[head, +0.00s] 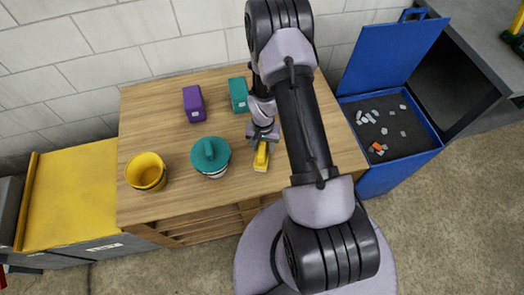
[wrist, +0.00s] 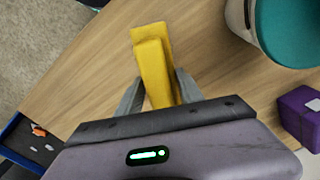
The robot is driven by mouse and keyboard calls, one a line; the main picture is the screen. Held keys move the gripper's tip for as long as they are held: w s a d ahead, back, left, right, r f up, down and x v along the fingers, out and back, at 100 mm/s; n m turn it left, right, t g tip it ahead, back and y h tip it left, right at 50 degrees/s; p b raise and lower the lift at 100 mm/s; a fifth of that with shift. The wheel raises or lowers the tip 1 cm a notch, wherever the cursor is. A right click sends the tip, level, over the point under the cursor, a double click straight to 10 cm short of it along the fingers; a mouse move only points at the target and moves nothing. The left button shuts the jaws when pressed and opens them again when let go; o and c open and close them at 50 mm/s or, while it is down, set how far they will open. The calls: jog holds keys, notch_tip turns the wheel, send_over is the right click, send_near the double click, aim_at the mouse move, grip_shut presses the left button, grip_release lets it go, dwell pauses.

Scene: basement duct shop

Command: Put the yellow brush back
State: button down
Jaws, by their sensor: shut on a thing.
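The yellow brush (head: 261,157) is at the front right part of the wooden bench (head: 180,212). My gripper (head: 262,138) is shut on it; the arm comes down over the bench from the right. In the wrist view the brush (wrist: 152,50) lies between the two grey fingers of my gripper (wrist: 160,80), its long yellow body reaching away from the palm. Bristles do not show clearly. I cannot tell whether the brush touches the bench top or is just above it.
Purple (head: 194,103) and teal (head: 238,94) boxes stand behind. An open blue bin (head: 436,138) with scraps is right, a yellow-topped cabinet (head: 75,196) left.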

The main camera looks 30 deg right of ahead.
jog(key=shift+w+f, duration=0.25)
jog(key=shift+f, duration=0.1)
jog(key=shift+f+b, duration=0.75)
jog(key=shift+f, duration=0.6)
jog(key=shift+f, duration=0.25)
jog(key=c, duration=0.7)
grip_release()
jog(key=shift+r, duration=0.1)
jog(key=shift+c, duration=0.2)
jog(key=shift+r, duration=0.1)
